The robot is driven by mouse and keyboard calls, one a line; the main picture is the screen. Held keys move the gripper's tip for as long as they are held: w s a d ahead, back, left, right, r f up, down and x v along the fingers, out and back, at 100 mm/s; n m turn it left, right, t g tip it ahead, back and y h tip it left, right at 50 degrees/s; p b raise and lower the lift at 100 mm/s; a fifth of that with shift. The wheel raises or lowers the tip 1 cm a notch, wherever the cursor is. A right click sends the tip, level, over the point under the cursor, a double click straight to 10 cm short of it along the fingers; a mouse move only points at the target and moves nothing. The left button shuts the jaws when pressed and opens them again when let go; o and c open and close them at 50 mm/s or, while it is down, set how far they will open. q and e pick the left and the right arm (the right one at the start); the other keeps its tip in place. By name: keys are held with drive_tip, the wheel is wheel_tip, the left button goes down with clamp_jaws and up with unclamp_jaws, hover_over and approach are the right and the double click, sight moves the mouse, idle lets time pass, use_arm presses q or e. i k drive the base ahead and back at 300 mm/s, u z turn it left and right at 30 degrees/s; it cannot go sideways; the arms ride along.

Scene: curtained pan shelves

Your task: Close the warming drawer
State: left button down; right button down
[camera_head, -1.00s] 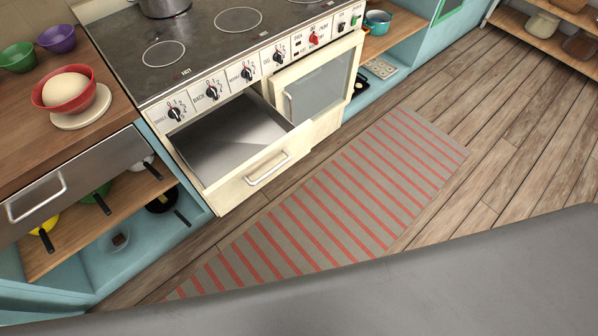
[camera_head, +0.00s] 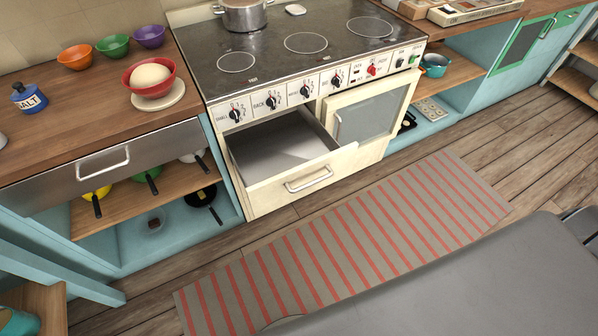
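The warming drawer (camera_head: 292,184) is the cream drawer at the lower left of the stove. It is pulled out, and its grey inside is empty. Its front carries a metal bar handle (camera_head: 309,180). The stove (camera_head: 300,70) has a dark cooktop and a row of black knobs above the drawer. Neither of my grippers is in view.
A striped rug (camera_head: 350,240) lies on the wooden floor before the stove. A cream oven door with a glass pane (camera_head: 368,115) is beside the drawer. Open shelves with pans (camera_head: 150,185) stand at left under a steel drawer (camera_head: 105,165). A grey surface (camera_head: 470,285) fills the lower right.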

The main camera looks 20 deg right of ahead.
sight(280, 158)
drive_tip(key=u, duration=0.65)
drive_tip(key=i, duration=0.85)
drive_tip(key=z, duration=1.7)
